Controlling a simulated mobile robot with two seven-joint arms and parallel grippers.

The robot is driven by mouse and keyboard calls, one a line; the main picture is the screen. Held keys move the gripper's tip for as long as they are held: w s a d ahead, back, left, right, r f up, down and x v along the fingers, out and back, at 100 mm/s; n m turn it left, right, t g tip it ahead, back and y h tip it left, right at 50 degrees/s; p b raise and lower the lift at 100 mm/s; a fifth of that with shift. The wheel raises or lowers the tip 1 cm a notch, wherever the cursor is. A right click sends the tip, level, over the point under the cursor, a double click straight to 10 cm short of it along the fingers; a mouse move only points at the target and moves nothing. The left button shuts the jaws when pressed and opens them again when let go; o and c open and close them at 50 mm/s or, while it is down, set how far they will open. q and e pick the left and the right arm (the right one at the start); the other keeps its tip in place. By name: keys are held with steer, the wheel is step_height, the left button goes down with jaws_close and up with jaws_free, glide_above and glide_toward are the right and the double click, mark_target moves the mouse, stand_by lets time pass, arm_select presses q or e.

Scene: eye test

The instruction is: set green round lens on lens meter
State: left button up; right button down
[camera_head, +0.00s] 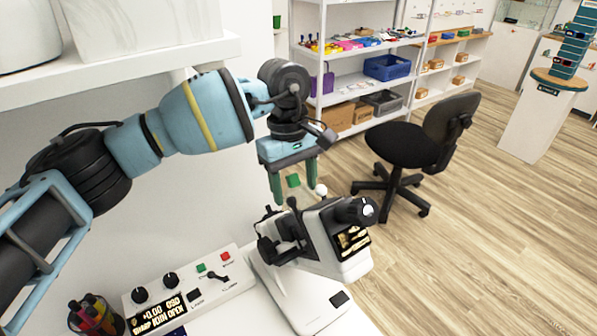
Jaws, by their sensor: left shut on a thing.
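My left gripper (294,190) points down above the lens meter, with its fingers shut on a small green lens. The green lens (293,181) shows between the two fingers, seen nearly edge-on, so its round outline is hard to make out. The lens meter (345,268) is a white and black device with an eyepiece at its right, standing on the white table. The lens is apart from the meter and appears to be a little above its upper parts. My right gripper is not in view.
A control box (190,290) with knobs and buttons stands left of the meter, with a pen cup (95,318) beside it. A white shelf (150,62) hangs at the upper left. An office chair (425,135) stands on open floor beyond the table.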

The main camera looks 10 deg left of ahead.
mark_target(300, 210)
arm_select(q)
steer(key=shift+s+a+f, duration=0.1)
steer(key=shift+s+a, duration=0.1)
steer(key=shift+s, duration=0.35)
steer(key=shift+s+d+f, duration=0.2)
steer(key=shift+d+f, duration=0.05)
steer(key=shift+f, duration=0.2)
steer(key=shift+s+d+f, duration=0.15)
steer(key=shift+d+f, duration=0.05)
steer(key=shift+f, duration=0.25)
steer(key=shift+s+d+f, duration=0.25)
steer(key=shift+d+f, duration=0.05)
steer(key=shift+f, duration=0.2)
steer(key=shift+s+d+f, duration=0.25)
steer(key=shift+f, duration=0.2)
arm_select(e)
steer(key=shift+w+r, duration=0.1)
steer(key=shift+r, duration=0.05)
arm_select(q)
steer(key=shift+s+f, duration=0.1)
steer(key=shift+f, duration=0.05)
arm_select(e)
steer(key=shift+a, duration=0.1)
